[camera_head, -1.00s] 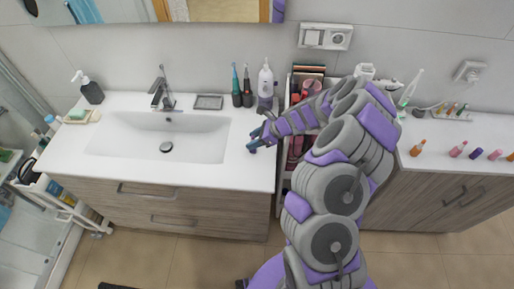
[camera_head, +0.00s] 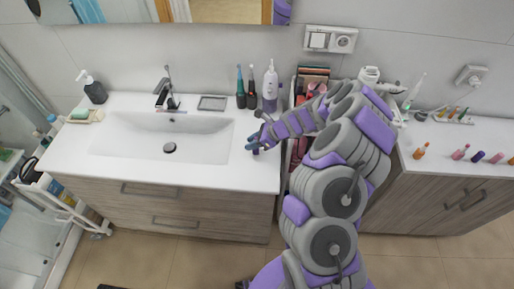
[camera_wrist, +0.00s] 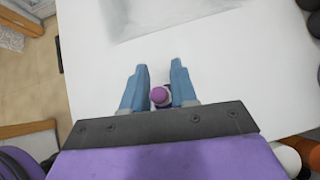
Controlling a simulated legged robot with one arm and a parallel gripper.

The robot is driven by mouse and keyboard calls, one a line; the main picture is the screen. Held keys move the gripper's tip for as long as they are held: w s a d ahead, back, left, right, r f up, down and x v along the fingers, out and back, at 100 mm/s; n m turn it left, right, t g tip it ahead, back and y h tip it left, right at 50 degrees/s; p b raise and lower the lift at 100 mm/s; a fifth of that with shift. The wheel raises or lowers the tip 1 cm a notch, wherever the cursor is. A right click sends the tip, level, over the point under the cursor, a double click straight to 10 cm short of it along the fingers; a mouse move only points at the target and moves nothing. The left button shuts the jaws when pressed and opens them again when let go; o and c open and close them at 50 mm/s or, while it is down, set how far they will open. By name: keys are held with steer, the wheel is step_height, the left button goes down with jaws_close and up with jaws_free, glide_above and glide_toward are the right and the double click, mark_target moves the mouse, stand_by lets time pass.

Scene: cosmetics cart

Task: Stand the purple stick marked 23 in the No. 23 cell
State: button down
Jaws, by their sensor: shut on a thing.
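A small purple-topped stick (camera_wrist: 160,96) sits between the two blue fingers of my gripper (camera_wrist: 159,82) in the wrist view, and the fingers are shut on it. In the head view my gripper (camera_head: 254,144) is over the right end of the white sink counter, and a dark purple bit of the stick (camera_head: 256,151) shows below the fingers. I cannot tell whether it touches the counter. No number is readable.
A cart (camera_head: 291,152) with red and pink items stands in the gap between counters, partly hidden by my arm.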

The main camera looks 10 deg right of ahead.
steer(key=shift+a, duration=0.2)
steer(key=r, duration=0.1)
steer(key=d+r, duration=0.1)
steer(key=r+p, duration=0.1)
steer(key=shift+d+r, duration=0.35)
steer(key=shift+d, duration=0.05)
steer(key=s+d+r+p, duration=0.1)
steer(key=s+d, duration=0.1)
steer(key=s, duration=0.6)
steer(key=s+d+p, duration=0.1)
steer(key=s+d, duration=0.1)
steer(key=s, duration=0.5)
steer(key=w+a+r+m+t+h+b, duration=0.2)
steer(key=w+r+m+h, duration=0.2)
steer(key=w+r+m, duration=0.2)
steer(key=w+a+r+m+t+h+b, duration=0.2)
steer(key=w+r+m+t+h+b, duration=0.1)
steer(key=w+r+m, duration=0.3)
steer(key=shift+w+r+m+h, duration=0.3)
steer(key=shift+w+m+h, duration=0.25)
steer(key=shift+w, duration=0.7)
steer(key=shift+w+d+r, duration=0.1)
steer(key=shift+w+r, duration=0.3)
steer(key=shift+r, duration=0.3)
